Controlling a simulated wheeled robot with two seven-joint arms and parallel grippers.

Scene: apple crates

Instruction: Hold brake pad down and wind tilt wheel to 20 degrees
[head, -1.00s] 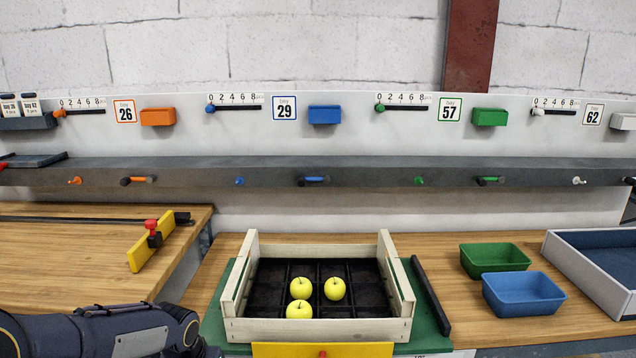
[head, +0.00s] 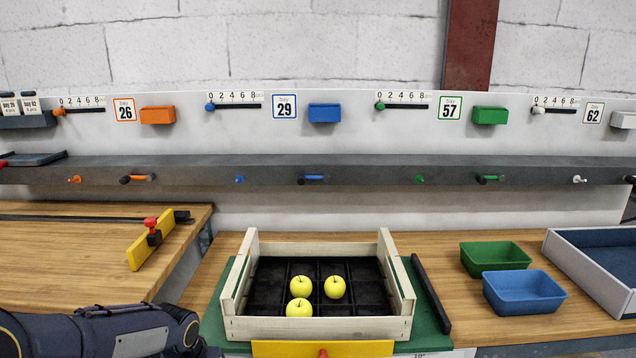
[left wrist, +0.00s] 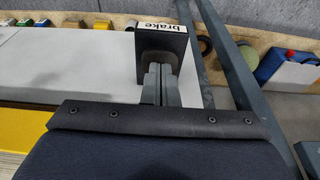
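The brake pad (left wrist: 165,42) is a dark block with a white "brake" label, at the top middle of the left wrist view. My left gripper (left wrist: 160,75) is shut, its two fingers side by side and their tips at the pad; I cannot tell whether they press it down. In the head view only my left forearm shows at the lower left. The green tilt table (head: 440,345) carries a wooden crate (head: 318,330) and has a yellow front plate (head: 280,350) with a red pointer (head: 323,354). A "10°" mark shows at the bottom edge. The tilt wheel and my right gripper are out of view.
Several yellow-green apples (head: 335,287) sit in the crate's dark tray. A green bin (head: 495,256) and a blue bin (head: 523,292) stand to the right, beside a grey box (head: 590,275). A yellow stop with a red knob (head: 150,224) is on the left bench.

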